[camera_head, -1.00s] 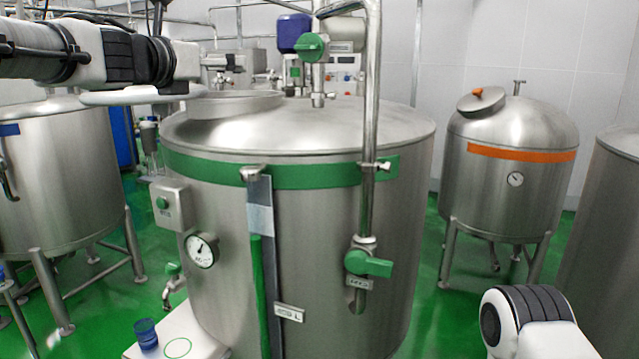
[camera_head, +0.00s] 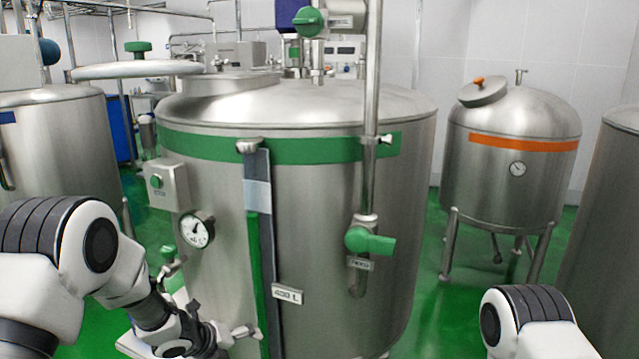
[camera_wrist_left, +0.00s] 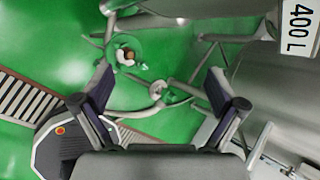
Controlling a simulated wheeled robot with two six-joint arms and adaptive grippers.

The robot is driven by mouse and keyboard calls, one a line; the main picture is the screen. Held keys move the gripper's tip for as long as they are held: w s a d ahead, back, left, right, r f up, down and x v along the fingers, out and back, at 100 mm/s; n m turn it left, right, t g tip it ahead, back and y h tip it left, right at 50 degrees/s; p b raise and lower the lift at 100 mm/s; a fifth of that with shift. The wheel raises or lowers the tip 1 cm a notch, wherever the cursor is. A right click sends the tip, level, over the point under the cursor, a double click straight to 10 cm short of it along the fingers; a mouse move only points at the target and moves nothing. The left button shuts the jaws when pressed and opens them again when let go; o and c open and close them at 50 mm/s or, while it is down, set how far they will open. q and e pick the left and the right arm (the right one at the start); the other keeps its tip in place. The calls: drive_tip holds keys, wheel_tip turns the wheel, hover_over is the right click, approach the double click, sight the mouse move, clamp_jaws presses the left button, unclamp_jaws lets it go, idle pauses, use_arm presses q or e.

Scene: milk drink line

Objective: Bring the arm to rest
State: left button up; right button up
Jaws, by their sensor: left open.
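My left arm (camera_head: 95,245) is bent low at the left, in front of the large steel tank (camera_head: 330,230) with the green band. Its wrist is near the bottom edge of the head view, below the tank's gauge. The jaws are not clear there. In the left wrist view my left gripper (camera_wrist_left: 160,92) is open, with its fingers wide apart and nothing between them. Green floor and pipework lie beyond them. Of my right arm (camera_head: 525,320) only a link shows at bottom right; its gripper is out of view.
The tank's 400 L plate (camera_head: 288,294) and green-handled valve (camera_head: 368,240) face me. A gauge (camera_head: 197,230) and control box (camera_head: 167,186) are close to the left arm. A round pale lid (camera_head: 137,69) is raised at upper left. An orange-banded tank (camera_head: 515,165) stands at right.

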use_arm(q)
drive_tip(key=s+a+f+n+g+y+b, duration=0.1)
drive_tip(key=s+f+n+g+b, duration=0.3)
drive_tip(key=s+f+n, duration=1.35)
drive_tip(key=s+a+f+n+g+y, duration=0.1)
drive_tip(key=s+a+f+n+y, duration=0.1)
drive_tip(key=s+n, duration=0.4)
drive_tip(key=s+a+f+n+g+y+p, duration=0.1)
drive_tip(key=s+a+n, duration=0.3)
drive_tip(key=s, duration=1.2)
drive_tip(key=f+n+y, duration=0.1)
drive_tip(key=n, duration=0.2)
drive_tip(key=shift+s+a+g, duration=0.15)
drive_tip(key=shift+a+g, duration=0.1)
drive_tip(key=shift+g, duration=0.15)
drive_tip(key=shift+f+n, duration=0.1)
drive_tip(key=shift+n, duration=0.15)
drive_tip(key=shift+s, duration=0.1)
